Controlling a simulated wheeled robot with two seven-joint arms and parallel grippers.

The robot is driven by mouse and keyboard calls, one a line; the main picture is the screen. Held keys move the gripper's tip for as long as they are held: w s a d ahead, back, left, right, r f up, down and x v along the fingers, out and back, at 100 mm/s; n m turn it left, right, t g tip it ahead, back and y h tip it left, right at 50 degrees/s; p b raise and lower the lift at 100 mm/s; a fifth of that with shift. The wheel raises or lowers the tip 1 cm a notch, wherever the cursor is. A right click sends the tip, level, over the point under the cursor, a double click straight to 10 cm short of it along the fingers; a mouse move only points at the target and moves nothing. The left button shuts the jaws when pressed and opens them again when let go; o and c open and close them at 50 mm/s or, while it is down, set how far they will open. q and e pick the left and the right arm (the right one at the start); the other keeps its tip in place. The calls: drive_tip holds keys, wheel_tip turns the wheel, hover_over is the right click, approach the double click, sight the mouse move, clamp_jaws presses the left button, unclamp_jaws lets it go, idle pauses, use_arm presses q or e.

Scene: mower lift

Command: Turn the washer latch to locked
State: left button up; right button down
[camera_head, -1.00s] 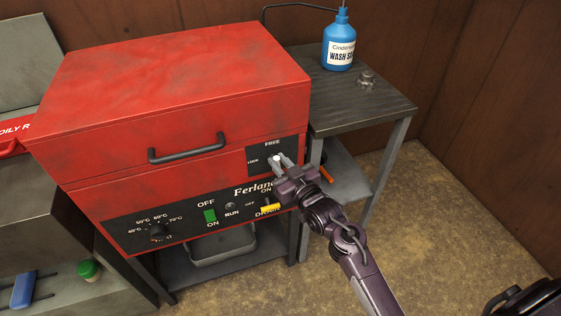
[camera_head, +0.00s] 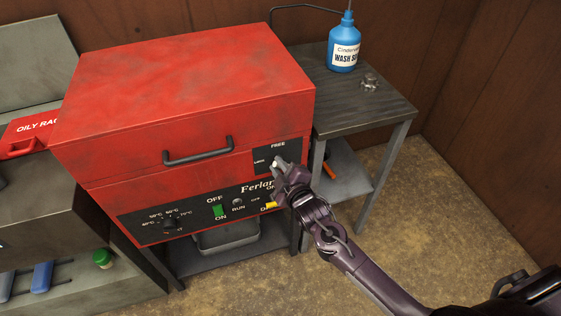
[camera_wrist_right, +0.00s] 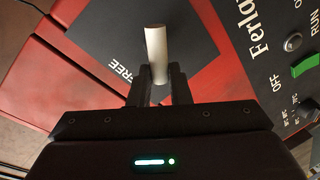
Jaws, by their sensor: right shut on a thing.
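The washer is a red box with a closed lid (camera_head: 190,90) and a black handle (camera_head: 198,152) on its front. Its latch (camera_wrist_right: 156,50) is a pale, rounded lever on a dark plate at the front's upper right; in the head view the plate is marked FREE above and LOCK at left. My right gripper (camera_head: 281,168) is at this plate, shut on the latch. In the right wrist view its two fingers (camera_wrist_right: 158,88) press on the latch's sides. The gripper covers part of the latch, so I cannot tell its exact setting. My left gripper is not in view.
A panel with a dial (camera_head: 169,223), a green switch (camera_head: 218,211) and a yellow drain lever (camera_head: 271,205) lies below. A side table (camera_head: 350,107) with a blue wash bottle (camera_head: 345,48) stands right. A red oily-rag container (camera_head: 28,135) is left. Floor at right is clear.

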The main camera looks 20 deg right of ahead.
drive_tip(key=shift+a+f+n+h+p, duration=0.1)
drive_tip(key=shift+f+n+h+p, duration=0.25)
drive_tip(key=shift+n, duration=0.6)
drive_tip(key=shift+a+f+n+h+p, duration=0.1)
drive_tip(key=shift+a+n+h+p, duration=0.1)
drive_tip(key=shift+n+p, duration=0.6)
drive_tip(key=shift+a+f+n+h+p, duration=0.15)
drive_tip(key=shift+n+h+p, duration=0.1)
drive_tip(key=shift+n, duration=0.9)
drive_tip(key=shift+d, duration=0.15)
drive_tip(key=c, duration=1.3)
unclamp_jaws()
drive_tip(key=shift+c, duration=0.2)
drive_tip(key=shift+s, duration=0.15)
drive_tip(key=s+r, duration=0.1)
drive_tip(key=s, duration=0.6)
drive_tip(key=shift+s+r, duration=0.2)
drive_tip(key=shift+r, duration=0.05)
